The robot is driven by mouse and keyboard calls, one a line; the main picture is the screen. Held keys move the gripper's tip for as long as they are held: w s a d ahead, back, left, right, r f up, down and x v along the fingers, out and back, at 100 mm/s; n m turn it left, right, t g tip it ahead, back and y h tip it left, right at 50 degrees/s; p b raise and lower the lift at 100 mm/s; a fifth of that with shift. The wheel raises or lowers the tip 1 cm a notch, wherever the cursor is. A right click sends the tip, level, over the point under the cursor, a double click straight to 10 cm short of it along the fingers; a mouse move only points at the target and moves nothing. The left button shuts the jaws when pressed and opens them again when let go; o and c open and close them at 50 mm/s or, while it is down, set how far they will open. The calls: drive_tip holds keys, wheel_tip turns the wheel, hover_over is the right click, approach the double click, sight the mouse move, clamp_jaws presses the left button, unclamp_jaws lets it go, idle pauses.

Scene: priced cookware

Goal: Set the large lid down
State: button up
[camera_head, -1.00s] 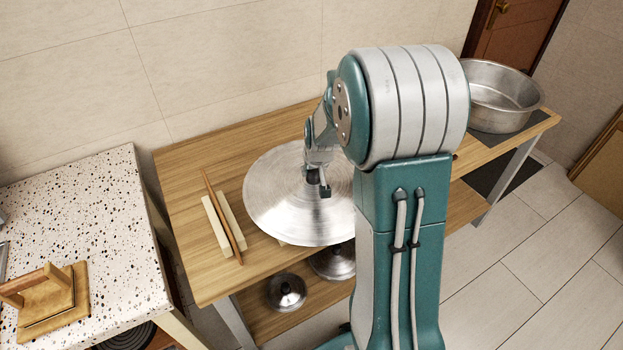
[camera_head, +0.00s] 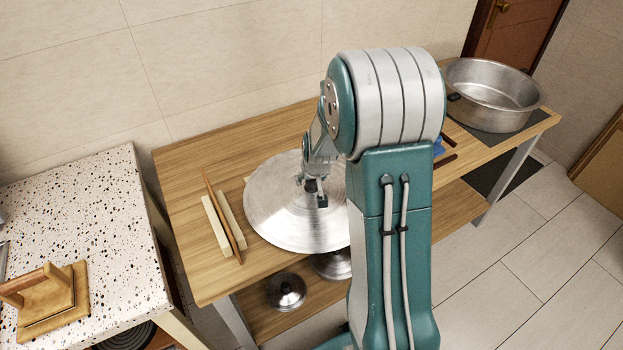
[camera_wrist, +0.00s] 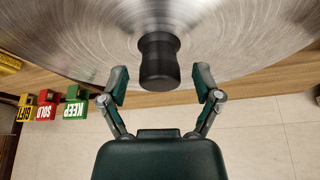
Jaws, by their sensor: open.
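The large lid (camera_head: 275,215) is a wide round brushed-metal disc over the wooden table, near its front edge; it appears to lie on the tabletop, though its underside is hidden. Its black knob (camera_wrist: 158,62) stands at its centre in the wrist view. My gripper (camera_wrist: 160,84) is open, its two fingers apart on either side of the knob's end with gaps to both. In the head view my gripper (camera_head: 318,196) is over the middle of the lid, and my arm hides the lid's right edge.
Two smaller lids (camera_head: 286,291) (camera_head: 333,264) lie on the lower shelf. Pale strips (camera_head: 216,224) with a brown stick lie left of the large lid. A metal pot (camera_head: 492,95) stands far right. The wrist view shows red, green and yellow label blocks (camera_wrist: 47,105). A speckled counter (camera_head: 90,220) is at left.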

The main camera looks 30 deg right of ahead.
drive_tip(key=shift+r, duration=0.1)
drive_tip(key=s+a+r+n, duration=0.1)
drive_tip(key=s+a+r, duration=0.4)
drive_tip(key=r, duration=0.4)
drive_tip(key=s+a+r, duration=0.3)
drive_tip(key=s+r, duration=0.4)
drive_tip(key=r, duration=0.3)
drive_tip(key=s+a+r, duration=0.1)
drive_tip(key=s+a, duration=0.2)
drive_tip(key=s, duration=0.3)
drive_tip(key=s+a+r+n+t+y, duration=0.1)
drive_tip(key=s+a+r, duration=0.1)
drive_tip(key=s, duration=0.5)
drive_tip(key=shift+s+a+r+n, duration=0.15)
drive_tip(key=shift+s+a+n, duration=0.15)
drive_tip(key=shift+a, duration=0.2)
drive_tip(key=shift+w, duration=0.1)
